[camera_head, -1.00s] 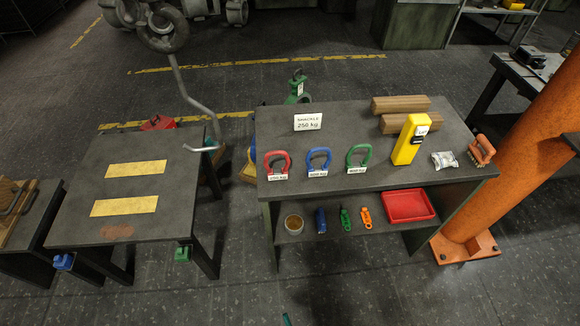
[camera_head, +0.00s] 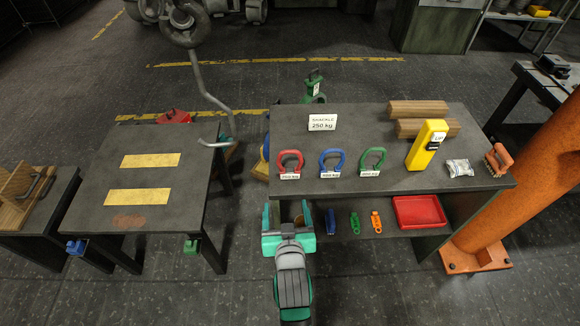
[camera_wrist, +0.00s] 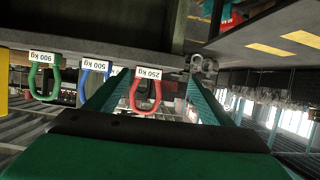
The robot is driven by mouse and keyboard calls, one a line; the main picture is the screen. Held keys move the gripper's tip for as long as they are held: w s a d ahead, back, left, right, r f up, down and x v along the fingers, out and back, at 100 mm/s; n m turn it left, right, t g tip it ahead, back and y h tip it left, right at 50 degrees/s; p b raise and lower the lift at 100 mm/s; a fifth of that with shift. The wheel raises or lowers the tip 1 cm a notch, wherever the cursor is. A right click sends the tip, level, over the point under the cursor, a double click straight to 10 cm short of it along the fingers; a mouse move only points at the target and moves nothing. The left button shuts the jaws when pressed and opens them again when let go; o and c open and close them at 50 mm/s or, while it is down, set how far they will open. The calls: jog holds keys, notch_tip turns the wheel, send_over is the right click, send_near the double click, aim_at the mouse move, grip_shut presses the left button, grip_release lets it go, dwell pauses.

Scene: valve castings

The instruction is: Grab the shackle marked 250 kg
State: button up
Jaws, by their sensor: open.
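The red shackle (camera_head: 290,157) stands on the right-hand table near its front edge, leftmost of three. In the wrist view the red shackle (camera_wrist: 146,100) has a tag reading 250 kg and shows upside down between my fingers, beyond them. The blue shackle (camera_head: 332,160), tagged 500 kg in the wrist view, and the green shackle (camera_head: 372,160), its tag hard to read, stand to its right. My gripper (camera_head: 288,217) is open and empty, in front of the table and below the red shackle. Its two teal fingers also frame the wrist view (camera_wrist: 155,85).
A card (camera_head: 322,122) reading "SHACKLE 250 kg" stands behind the shackles. A yellow device (camera_head: 426,146), wooden blocks (camera_head: 420,108) and a brush (camera_head: 498,160) are to the right. A lower shelf (camera_head: 350,222) holds a red tray (camera_head: 417,211). The left table (camera_head: 90,195) has clear room.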

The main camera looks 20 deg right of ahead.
send_near(290, 169)
jog(key=s+a, duration=0.1)
jog(key=shift+m+g, duration=0.3)
jog(key=x, duration=0.7)
jog(key=r+x, duration=0.1)
jog(key=x, duration=0.2)
jog(key=shift+w+d+f, duration=0.1)
jog(key=shift+w+d, duration=0.2)
jog(key=shift+d, duration=0.05)
